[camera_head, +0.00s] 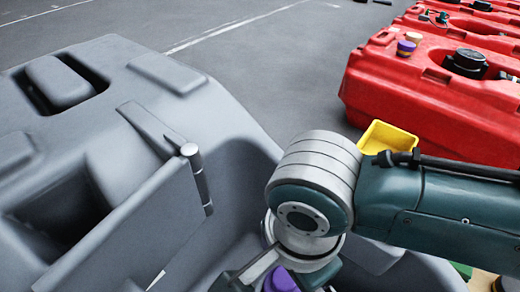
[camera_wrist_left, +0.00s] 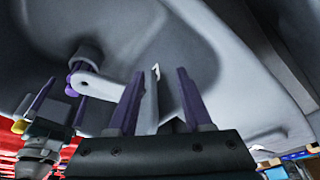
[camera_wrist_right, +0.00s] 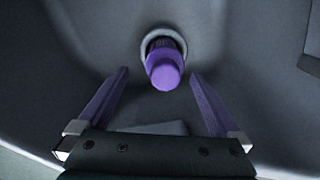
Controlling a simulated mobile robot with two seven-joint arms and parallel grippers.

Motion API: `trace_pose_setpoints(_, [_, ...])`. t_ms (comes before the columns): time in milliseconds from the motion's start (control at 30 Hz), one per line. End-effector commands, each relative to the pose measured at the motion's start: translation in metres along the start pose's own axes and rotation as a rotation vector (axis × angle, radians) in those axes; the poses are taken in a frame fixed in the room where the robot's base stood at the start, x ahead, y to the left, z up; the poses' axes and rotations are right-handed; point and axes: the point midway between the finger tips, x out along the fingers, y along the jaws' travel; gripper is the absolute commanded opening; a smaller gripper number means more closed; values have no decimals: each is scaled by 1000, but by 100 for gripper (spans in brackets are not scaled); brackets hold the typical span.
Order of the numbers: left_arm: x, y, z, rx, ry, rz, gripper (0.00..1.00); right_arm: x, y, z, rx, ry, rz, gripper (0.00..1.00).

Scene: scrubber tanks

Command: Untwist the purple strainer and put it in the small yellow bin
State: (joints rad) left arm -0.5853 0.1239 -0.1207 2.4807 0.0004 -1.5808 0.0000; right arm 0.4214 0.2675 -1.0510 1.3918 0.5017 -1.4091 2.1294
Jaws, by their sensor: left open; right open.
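The purple strainer (camera_wrist_right: 164,70) sits in a round grey collar inside the grey tank, in the right wrist view. My right gripper (camera_wrist_right: 160,82) is open, its two purple fingers apart on either side below the strainer, with no visible contact. In the head view, a purple piece (camera_head: 281,280) shows under my right wrist at the bottom edge; I cannot tell whether it is the strainer or a finger. My left gripper (camera_wrist_left: 155,75) is open and empty near the grey tank wall. The small yellow bin (camera_head: 388,137) is behind my right arm, its lower part hidden.
The grey tank (camera_head: 225,130) fills the left and lower head view, with a raised flap and hinge post (camera_head: 197,178). Red tanks (camera_head: 430,90) with caps stand at the right. Grey floor (camera_head: 270,60) between them is open. In the left wrist view, a grey bracket (camera_wrist_left: 103,88) is close.

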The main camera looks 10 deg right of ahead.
Motion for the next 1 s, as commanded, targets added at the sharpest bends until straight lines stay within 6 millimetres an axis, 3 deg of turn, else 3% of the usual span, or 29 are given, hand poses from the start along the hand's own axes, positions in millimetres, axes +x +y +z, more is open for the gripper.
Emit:
trace_pose_setpoints(33, [18, 2, 6, -3, 0, 3, 50, 20, 0, -1, 0, 2, -1, 100])
trace_pose_setpoints(300, [49, 4, 14, -8, 3, 6, 50, 56, 0, 0, -1, 0, -2, 100])
trace_pose_setpoints(733, [54, 3, 15, -6, 5, 4, 50, 62, 0, 0, 0, 0, -1, 100])
trace_pose_setpoints(1000, [54, 1, 15, 0, 6, -2, 50, 62, 0, 0, -1, -1, -1, 71])
